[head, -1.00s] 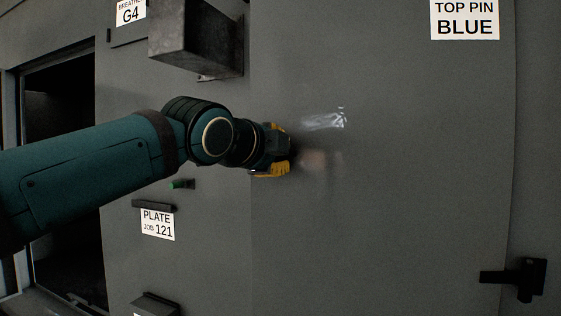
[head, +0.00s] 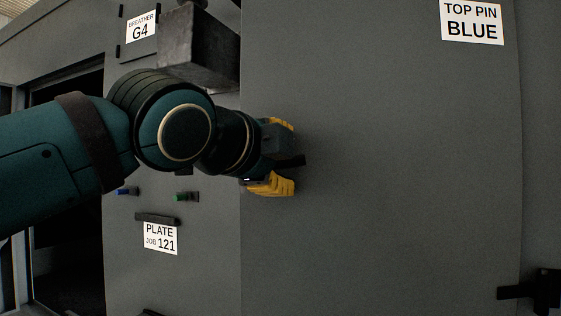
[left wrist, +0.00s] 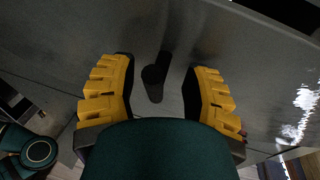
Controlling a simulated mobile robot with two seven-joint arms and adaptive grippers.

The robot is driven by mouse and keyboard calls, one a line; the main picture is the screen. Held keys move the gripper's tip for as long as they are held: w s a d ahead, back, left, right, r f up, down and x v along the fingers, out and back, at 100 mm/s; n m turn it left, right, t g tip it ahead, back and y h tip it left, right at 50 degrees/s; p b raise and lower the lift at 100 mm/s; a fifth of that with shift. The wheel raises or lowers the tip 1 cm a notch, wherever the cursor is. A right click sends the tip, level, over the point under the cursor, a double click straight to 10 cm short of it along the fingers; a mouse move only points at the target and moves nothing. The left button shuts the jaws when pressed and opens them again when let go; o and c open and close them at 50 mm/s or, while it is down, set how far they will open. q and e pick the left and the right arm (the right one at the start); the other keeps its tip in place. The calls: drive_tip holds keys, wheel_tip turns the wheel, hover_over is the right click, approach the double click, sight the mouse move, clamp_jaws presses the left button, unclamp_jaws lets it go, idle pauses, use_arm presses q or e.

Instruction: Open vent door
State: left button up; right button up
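The large plain grey panel (head: 400,170), which looks like the vent door, fills the middle of the head view and bears the label TOP PIN BLUE (head: 472,22). My left gripper (head: 288,156) is in front of it near its left edge, yellow fingers pointing at it. In the left wrist view the gripper (left wrist: 162,68) is open. A short dark handle or peg (left wrist: 154,82) shows between the fingers, with clear gaps on both sides. A dark bar (head: 294,161) shows at the fingers in the head view. My right gripper is not in view.
A grey box (head: 200,58) juts out just above my left wrist. Left of the panel are the PLATE label (head: 160,238), a green peg (head: 187,197), a blue peg (head: 128,191) and a dark opening (head: 65,150). A black latch (head: 540,290) is at lower right.

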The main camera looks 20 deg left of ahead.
use_arm(q)
drive_tip(key=v, duration=1.2)
drive_tip(key=shift+w, duration=0.1)
